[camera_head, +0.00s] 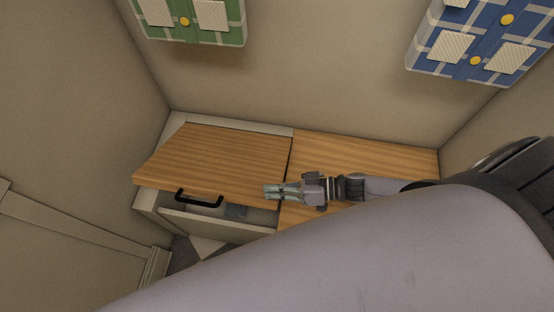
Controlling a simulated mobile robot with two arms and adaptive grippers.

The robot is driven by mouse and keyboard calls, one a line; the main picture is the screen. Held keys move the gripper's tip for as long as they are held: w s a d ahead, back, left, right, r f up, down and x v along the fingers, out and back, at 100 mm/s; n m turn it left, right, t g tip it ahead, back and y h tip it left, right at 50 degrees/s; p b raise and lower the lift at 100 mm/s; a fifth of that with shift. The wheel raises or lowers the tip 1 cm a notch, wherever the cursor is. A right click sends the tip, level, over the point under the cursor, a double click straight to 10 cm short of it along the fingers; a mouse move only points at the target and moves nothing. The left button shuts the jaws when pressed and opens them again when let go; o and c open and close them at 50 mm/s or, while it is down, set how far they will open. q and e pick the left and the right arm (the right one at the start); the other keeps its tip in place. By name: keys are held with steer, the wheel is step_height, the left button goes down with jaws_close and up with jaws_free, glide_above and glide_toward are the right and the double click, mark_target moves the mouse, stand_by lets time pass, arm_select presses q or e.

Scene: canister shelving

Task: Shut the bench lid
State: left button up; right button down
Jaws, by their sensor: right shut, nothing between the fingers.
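The bench lid (215,158) is a wooden panel on the left half of the bench. It is tilted, with its front edge raised above the pale bench box (215,225), so a gap shows under it. A black handle (199,198) shows at its front edge. My right gripper (270,191) is shut and empty, by the lid's front right corner. I cannot tell whether it touches the lid. My left gripper is not in view.
The fixed wooden bench top (355,150) lies to the right, partly hidden by my arm. A small grey thing (236,211) shows in the gap. Walls close in both sides.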

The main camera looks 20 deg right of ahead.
steer(key=f, duration=0.1)
steer(key=s+a+f+b, duration=0.1)
steer(key=f, duration=0.1)
steer(key=s+f, duration=0.1)
steer(key=f, duration=0.1)
steer(key=shift+s+a+b, duration=0.2)
steer(key=shift+a+b, duration=0.1)
steer(key=shift+b, duration=0.1)
steer(key=shift+r, duration=0.1)
